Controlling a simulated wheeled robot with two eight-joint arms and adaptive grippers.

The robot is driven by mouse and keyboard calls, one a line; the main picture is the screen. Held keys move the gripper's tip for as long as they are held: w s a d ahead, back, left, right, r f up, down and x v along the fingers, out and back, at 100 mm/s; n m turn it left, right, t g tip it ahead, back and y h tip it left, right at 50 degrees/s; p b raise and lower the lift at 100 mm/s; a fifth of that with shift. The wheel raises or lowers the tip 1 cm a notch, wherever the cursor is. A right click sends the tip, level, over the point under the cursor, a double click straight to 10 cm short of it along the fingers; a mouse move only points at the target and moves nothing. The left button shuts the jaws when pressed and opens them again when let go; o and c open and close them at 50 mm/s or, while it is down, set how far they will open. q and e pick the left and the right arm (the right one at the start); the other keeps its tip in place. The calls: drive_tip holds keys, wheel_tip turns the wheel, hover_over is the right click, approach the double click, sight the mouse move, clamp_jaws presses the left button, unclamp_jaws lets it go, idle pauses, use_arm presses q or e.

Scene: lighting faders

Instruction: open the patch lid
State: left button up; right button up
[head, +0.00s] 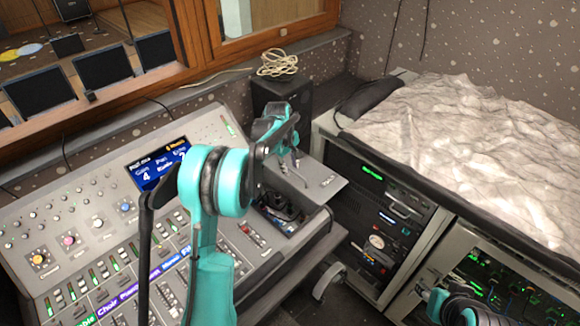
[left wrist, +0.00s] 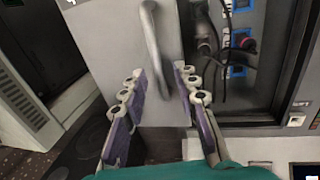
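The patch lid (head: 318,184) is a grey plate at the right end of the mixing console in the head view. It stands away from a dark compartment (head: 281,209), which is at least partly uncovered. In the left wrist view the lid (left wrist: 170,105) has a curved metal handle (left wrist: 152,45). Blue sockets and dark cables (left wrist: 238,52) show beside it. My left gripper (head: 288,158) is above the lid; its fingers (left wrist: 160,82) are spread either side of the handle. Contact cannot be told. My right gripper (head: 458,306) is low at the right, partly cut off, its fingers unclear.
The console (head: 97,215) with faders and a screen (head: 160,165) fills the left. A black box (head: 281,95) with coiled cable stands behind the lid. Equipment racks (head: 385,215) under a crumpled cover (head: 470,140) stand at the right.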

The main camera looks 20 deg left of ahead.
use_arm(q)
wheel_tip(320, 180, up, 12)
drive_tip(key=s, duration=0.2)
drive_tip(key=shift+a+f, duration=0.15)
drive_tip(key=shift+a, duration=0.3)
drive_tip(key=shift+s, duration=0.1)
drive_tip(key=s+d+r+m+t, duration=0.15)
drive_tip(key=s+d+m, duration=0.25)
drive_tip(key=s, duration=0.4)
drive_tip(key=s+d+r+m+t, duration=0.1)
drive_tip(key=s+d+r+m, duration=0.2)
drive_tip(key=s+d, duration=0.35)
drive_tip(key=s+d+f+m+t, duration=0.1)
drive_tip(key=s+f+m, duration=0.2)
drive_tip(key=s, duration=0.5)
drive_tip(key=s+d+f+m+t, duration=0.1)
drive_tip(key=s+f+m, duration=0.2)
drive_tip(key=s, duration=0.5)
drive_tip(key=shift+f+m+t+y, duration=0.3)
drive_tip(key=shift+f+t+y, duration=0.1)
drive_tip(key=shift+f, duration=0.15)
